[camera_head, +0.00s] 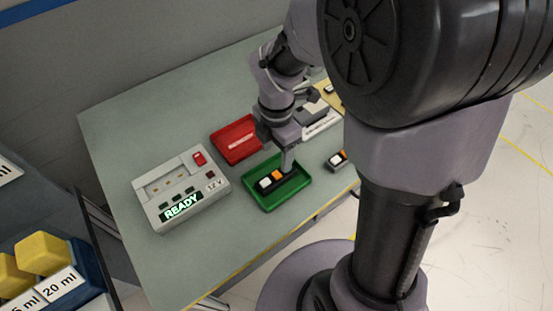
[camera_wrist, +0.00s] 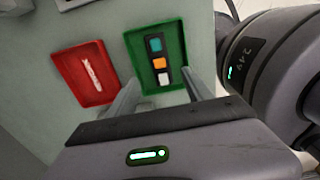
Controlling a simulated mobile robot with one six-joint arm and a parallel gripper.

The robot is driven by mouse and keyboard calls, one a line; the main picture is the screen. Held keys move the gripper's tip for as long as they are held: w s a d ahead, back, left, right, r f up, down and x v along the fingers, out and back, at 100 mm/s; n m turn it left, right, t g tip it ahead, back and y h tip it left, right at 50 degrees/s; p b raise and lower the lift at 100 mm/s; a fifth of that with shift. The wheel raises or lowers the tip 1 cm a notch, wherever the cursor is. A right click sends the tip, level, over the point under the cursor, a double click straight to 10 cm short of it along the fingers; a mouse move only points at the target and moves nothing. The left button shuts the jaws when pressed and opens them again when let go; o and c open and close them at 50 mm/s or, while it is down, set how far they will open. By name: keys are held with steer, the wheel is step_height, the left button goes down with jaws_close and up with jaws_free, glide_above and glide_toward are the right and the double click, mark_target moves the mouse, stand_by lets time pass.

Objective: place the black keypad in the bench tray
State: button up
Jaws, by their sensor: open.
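The black keypad (camera_head: 271,181) lies in the green tray (camera_head: 261,204) on the bench. In the wrist view the black keypad (camera_wrist: 158,62) shows a teal, an orange and a white button in a row, inside the green tray (camera_wrist: 138,57). My gripper (camera_head: 287,166) is over the tray's far right part, at the keypad's far end. In the wrist view my gripper (camera_wrist: 163,80) is open, with its fingers apart and nothing held between them. I cannot tell whether the fingertips touch the keypad.
A red tray (camera_head: 236,141) with a white label is beside the green one. A grey box reading READY (camera_head: 181,187) stands to the left. Another small button module (camera_head: 337,160) lies to the right, near the bench's front edge. A white device (camera_head: 320,122) is behind my arm.

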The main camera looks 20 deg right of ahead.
steer(key=s+a+r+m+t+y, duration=0.1)
steer(key=s+r+m, duration=0.5)
steer(key=m, duration=0.7)
steer(key=s+a+r+m+t+y, duration=0.1)
steer(key=s+a+r+m+t, duration=0.2)
steer(key=s+r+m, duration=0.3)
step_height(320, 180, up, 4)
steer(key=m+t, duration=0.1)
steer(key=m, duration=0.6)
steer(key=shift+s+r+t, duration=0.2)
steer(key=shift+s+t, duration=0.2)
